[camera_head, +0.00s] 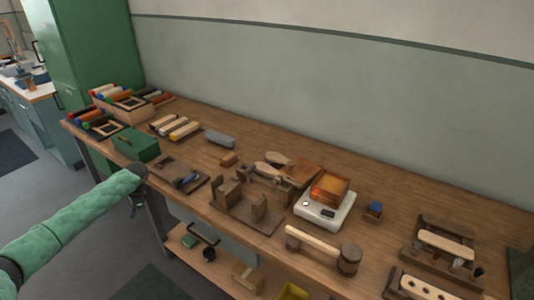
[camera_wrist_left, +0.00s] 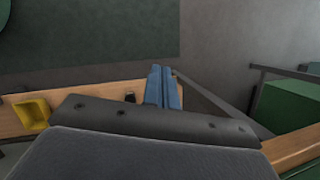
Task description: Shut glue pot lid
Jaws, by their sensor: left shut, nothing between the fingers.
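The glue pot seems to be the white unit (camera_head: 318,216) with a dark display and an orange-brown square box (camera_head: 334,188) on top, right of the table's middle. The box looks open at the top, with an orange glow inside. A flat reddish-brown panel (camera_head: 303,172) stands out at its left side and may be the lid, swung open; I cannot see a hinge. My left gripper (camera_head: 132,210) hangs off the bench's front left edge, far from the pot. My right gripper is not in view.
A mallet (camera_head: 312,243) lies in front of the pot, and a small blue item (camera_head: 374,208) sits right of it. Wooden jigs (camera_head: 245,208) and a green box (camera_head: 135,145) stand to the left. A yellow bin (camera_head: 292,292) is on the lower shelf.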

